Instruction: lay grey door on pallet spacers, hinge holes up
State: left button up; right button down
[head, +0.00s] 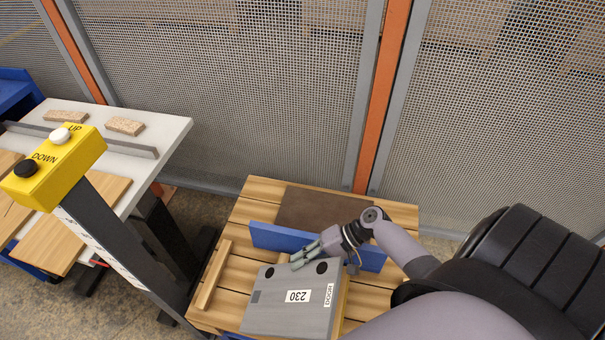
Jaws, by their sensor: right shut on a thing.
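The grey door (272,315) is over the pallet (240,215), with its grey face up. My right gripper (300,264) is shut on the door's far edge, between the holes. A wooden spacer strip (211,280) lies on the pallet left of the door. A piece of another strip (283,258) shows just beyond the door. Whether the door rests on spacers is hidden. My left gripper is out of view.
A blue rail (275,238) stands across the pallet behind the door. A brown sheet (300,205) lies behind it. A yellow UP/DOWN control box (55,165) on a post and a white table (165,135) are left. Mesh fencing (230,90) closes the back.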

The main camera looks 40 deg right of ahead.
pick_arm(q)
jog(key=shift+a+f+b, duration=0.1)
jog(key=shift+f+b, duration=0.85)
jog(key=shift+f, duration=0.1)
pick_arm(e)
jog(key=shift+s+d+f+y, duration=0.2)
jog(key=shift+s+f+y, duration=0.1)
jog(key=shift+f, duration=0.15)
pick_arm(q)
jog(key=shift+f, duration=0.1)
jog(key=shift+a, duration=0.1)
pick_arm(e)
jog(key=shift+t, duration=0.3)
jog(key=shift+d+f+b, duration=0.1)
jog(key=shift+f+b, duration=0.05)
jog(key=shift+b, duration=0.2)
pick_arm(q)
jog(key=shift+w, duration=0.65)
pick_arm(e)
jog(key=c, duration=1.5)
grip_release()
jog(key=shift+c, duration=0.2)
jog(key=shift+o, duration=0.3)
jog(key=shift+s+f, duration=0.1)
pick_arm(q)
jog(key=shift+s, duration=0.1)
